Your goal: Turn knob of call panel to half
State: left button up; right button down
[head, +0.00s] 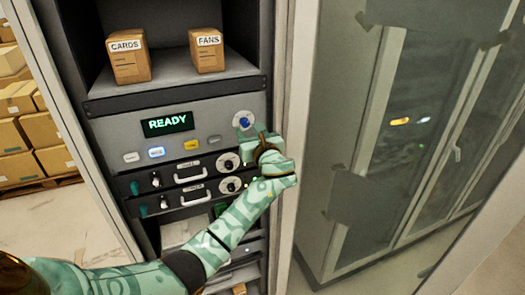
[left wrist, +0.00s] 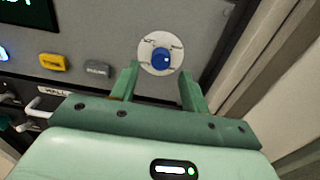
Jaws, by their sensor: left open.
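The call panel (head: 212,112) is a grey rack unit with a green-lettered READY display (head: 167,123). Its blue knob (head: 244,121) sits on a round white dial plate at the panel's right side. In the left wrist view the knob (left wrist: 161,60) is just ahead of the fingertips, roughly centred between them. My left gripper (head: 252,133) is at the panel's right end, below and in front of the knob. Its two fingers (left wrist: 158,80) are apart with nothing between them; I cannot tell whether they touch the dial plate. My right gripper is not in view.
Several buttons, including a lit blue one (head: 156,153) and a yellow one (head: 191,145), sit left of the knob. Units with handles and dials are below. Boxes marked CARDS (head: 128,60) and FANS (head: 206,51) stand on the shelf above. A glass door (head: 345,150) stands to the right.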

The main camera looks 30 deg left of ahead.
pick_arm(q)
jog(key=b+v, duration=0.3)
jog(key=v, duration=1)
jog(key=shift+s+d, duration=0.15)
jog(key=shift+s, duration=0.05)
